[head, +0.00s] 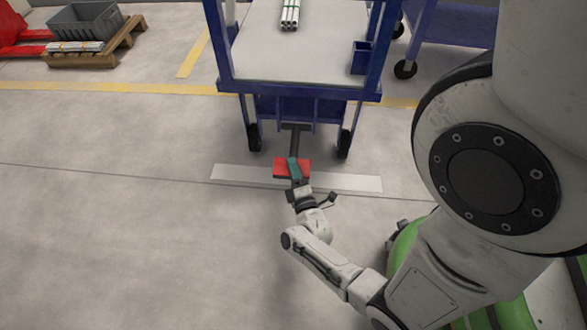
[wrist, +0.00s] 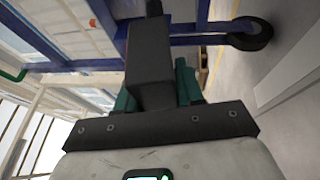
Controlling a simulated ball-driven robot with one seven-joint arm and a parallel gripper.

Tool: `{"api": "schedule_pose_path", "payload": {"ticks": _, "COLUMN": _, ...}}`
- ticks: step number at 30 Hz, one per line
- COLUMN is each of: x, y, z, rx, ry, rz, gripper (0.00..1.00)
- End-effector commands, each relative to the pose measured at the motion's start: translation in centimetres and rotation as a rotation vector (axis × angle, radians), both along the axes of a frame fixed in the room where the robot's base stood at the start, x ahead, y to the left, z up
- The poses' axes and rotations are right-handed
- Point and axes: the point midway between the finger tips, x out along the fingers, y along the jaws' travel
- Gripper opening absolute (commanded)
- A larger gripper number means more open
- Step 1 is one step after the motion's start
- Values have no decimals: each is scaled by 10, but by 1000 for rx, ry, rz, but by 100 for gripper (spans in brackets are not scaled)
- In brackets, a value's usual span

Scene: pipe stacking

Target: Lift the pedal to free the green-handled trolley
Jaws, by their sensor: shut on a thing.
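The trolley (head: 300,87) has a blue frame, a pale top and dark wheels, and stands upright at the upper middle of the head view. A dark bar (head: 294,143) comes out low at its front and ends at the red pedal (head: 278,168). My gripper (head: 294,168), with teal fingers, is at the pedal and covers part of it. In the wrist view, the gripper (wrist: 160,88) is closed around a dark block (wrist: 150,65) that leads toward the trolley. A small green piece, perhaps the handle, shows at the left edge (wrist: 14,75).
Pale pipes (head: 290,16) lie on the trolley top. A light strip (head: 335,182) crosses the floor at the pedal. Another blue trolley (head: 450,25) stands at the back right. A wooden pallet (head: 95,47) with a grey crate (head: 86,20) is at upper left. Floor at left is clear.

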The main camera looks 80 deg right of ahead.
Motion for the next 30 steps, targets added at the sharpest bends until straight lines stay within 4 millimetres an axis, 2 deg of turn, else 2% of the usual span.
{"api": "schedule_pose_path", "payload": {"ticks": 1, "x": 0, "y": 0, "z": 0, "rx": 1, "ry": 0, "rz": 0, "gripper": 17}}
{"api": "schedule_pose_path", "payload": {"ticks": 7, "x": 0, "y": 0, "z": -1, "rx": 1, "ry": 0, "rz": 0, "gripper": 0}}
{"api": "schedule_pose_path", "payload": {"ticks": 20, "x": -1, "y": 1, "z": 4, "rx": 15, "ry": 2, "rz": 0, "gripper": 0}}
{"api": "schedule_pose_path", "payload": {"ticks": 30, "x": -1, "y": 3, "z": 26, "rx": 114, "ry": 10, "rz": -1, "gripper": 0}}
